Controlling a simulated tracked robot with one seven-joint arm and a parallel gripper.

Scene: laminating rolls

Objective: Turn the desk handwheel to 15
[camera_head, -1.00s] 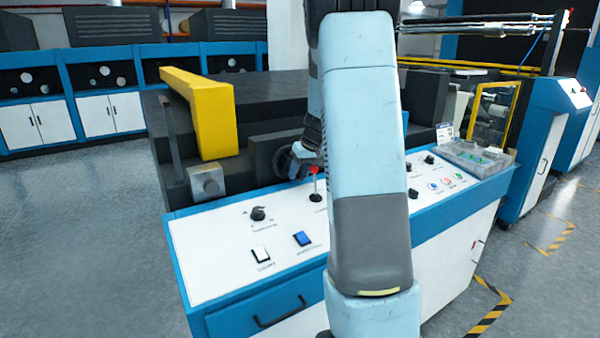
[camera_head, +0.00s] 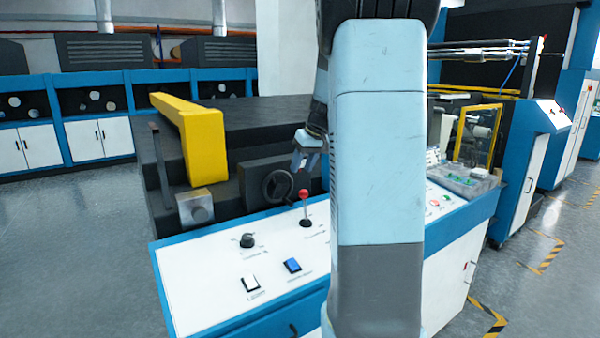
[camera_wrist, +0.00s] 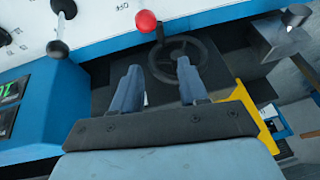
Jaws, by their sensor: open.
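The desk handwheel (camera_head: 278,187) is a dark spoked wheel on the dark block behind the white control desk (camera_head: 215,291). In the wrist view the handwheel (camera_wrist: 178,43) shows beyond my fingertips, partly covered by them. My gripper (camera_head: 306,160) is open and empty, up and to the right of the handwheel in the head view, apart from it as far as I can tell. Its two fingers (camera_wrist: 158,85) also show in the wrist view. The wheel's scale or reading cannot be made out.
A red-knobbed lever (camera_head: 304,196) stands just right of the handwheel, and it also shows in the wrist view (camera_wrist: 147,22). A black knob (camera_head: 247,240), a blue switch (camera_head: 292,265) and a white switch (camera_head: 250,283) are on the desk. A yellow bar (camera_head: 203,145) rises at left.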

